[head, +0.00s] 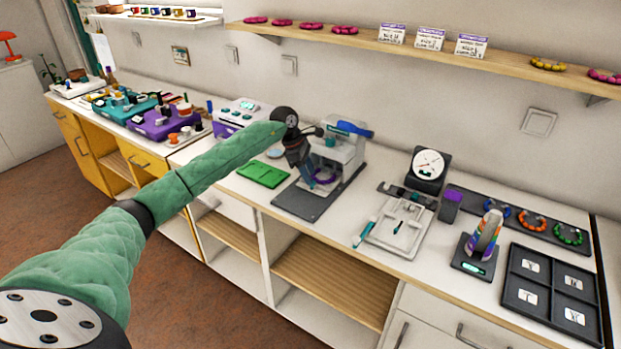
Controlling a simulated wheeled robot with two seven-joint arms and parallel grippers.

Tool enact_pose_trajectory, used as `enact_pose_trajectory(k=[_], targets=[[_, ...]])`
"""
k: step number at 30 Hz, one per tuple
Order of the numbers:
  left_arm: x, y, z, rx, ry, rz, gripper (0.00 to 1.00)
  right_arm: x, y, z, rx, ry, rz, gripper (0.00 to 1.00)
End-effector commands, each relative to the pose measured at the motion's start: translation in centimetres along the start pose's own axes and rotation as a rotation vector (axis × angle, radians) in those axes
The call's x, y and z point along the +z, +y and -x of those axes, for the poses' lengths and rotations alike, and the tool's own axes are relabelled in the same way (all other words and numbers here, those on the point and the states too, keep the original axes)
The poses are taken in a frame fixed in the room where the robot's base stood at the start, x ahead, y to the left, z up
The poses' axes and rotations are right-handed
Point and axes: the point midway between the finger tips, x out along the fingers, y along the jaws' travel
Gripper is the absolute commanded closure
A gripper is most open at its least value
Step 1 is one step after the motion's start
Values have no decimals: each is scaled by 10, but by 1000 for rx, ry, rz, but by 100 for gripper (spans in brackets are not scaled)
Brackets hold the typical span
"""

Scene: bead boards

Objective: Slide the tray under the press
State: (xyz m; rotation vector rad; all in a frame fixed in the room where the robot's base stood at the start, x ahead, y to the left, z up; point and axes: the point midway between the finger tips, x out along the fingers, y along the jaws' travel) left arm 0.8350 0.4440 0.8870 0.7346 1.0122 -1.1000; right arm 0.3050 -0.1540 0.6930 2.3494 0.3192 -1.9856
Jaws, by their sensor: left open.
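The press (346,147) is a white machine with a blue handle on top, standing on a dark base plate (297,204) on the worktop. My left gripper (312,182) reaches in from the left over this plate, in front of the press. It is open and points down. The gripper hides part of the press and plate. Which piece is the tray is not clear; a flat green tray (263,174) lies left of the plate. My right gripper is out of view.
Purple and teal boxes fill the left. Free worktop lies between plate and fixture.

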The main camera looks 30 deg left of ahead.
Motion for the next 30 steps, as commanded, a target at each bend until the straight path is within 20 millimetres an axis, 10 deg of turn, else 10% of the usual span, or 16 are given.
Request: enact_pose_trajectory(k=[12,30], targets=[[0,0,52,0,0,-1,57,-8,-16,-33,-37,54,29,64],[0,0,57,0,0,-1,57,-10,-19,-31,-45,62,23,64]])
